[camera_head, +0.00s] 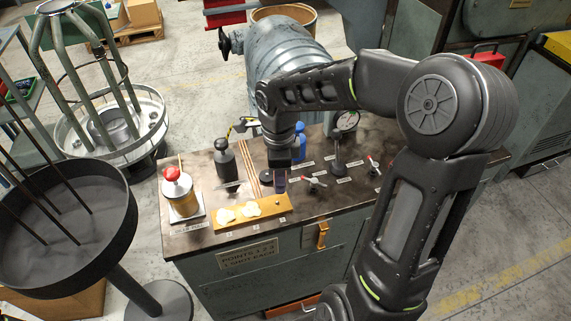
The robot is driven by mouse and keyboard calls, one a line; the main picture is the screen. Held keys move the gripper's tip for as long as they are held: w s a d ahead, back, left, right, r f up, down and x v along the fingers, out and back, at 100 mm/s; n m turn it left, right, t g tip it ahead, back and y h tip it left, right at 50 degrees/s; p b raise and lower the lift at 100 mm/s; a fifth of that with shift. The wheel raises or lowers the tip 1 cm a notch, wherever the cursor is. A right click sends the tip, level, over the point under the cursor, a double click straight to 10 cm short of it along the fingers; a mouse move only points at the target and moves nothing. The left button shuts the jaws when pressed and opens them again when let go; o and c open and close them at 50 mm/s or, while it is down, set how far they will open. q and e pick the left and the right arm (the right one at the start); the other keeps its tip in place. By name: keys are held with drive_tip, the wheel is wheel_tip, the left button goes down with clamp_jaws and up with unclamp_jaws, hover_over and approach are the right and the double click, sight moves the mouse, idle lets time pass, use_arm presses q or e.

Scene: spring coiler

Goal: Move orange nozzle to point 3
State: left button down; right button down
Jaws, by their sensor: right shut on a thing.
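My right gripper (281,157) points down over the bench top, just behind the right end of a yellow-orange board (236,221). It is shut on a small dark purplish piece (280,183), mostly hidden by the gripper. I cannot make out an orange nozzle on it. The board carries pale blobs at its left and middle and a small round ball (277,203) near its right end. Small labels line the board's front edge; their numbers are too small to read surely. A front sign (248,256) reads about points 1 2 3. My left gripper is not in view.
A red-topped jar (180,192) stands at the bench's left. A dark bottle (226,161), blue bottle (299,142), gauge (346,121) and small red-tipped levers (314,183) crowd the gripper. An orange handle (322,235) is on the bench front.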

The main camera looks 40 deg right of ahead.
sight(277, 202)
drive_tip(key=shift+w+f, duration=0.1)
drive_tip(key=shift+w, duration=0.15)
drive_tip(key=shift+w+a, duration=0.15)
drive_tip(key=shift+a, duration=0.25)
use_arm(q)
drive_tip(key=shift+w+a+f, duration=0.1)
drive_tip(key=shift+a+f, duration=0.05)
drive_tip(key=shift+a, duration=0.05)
use_arm(e)
drive_tip(key=shift+d, duration=0.2)
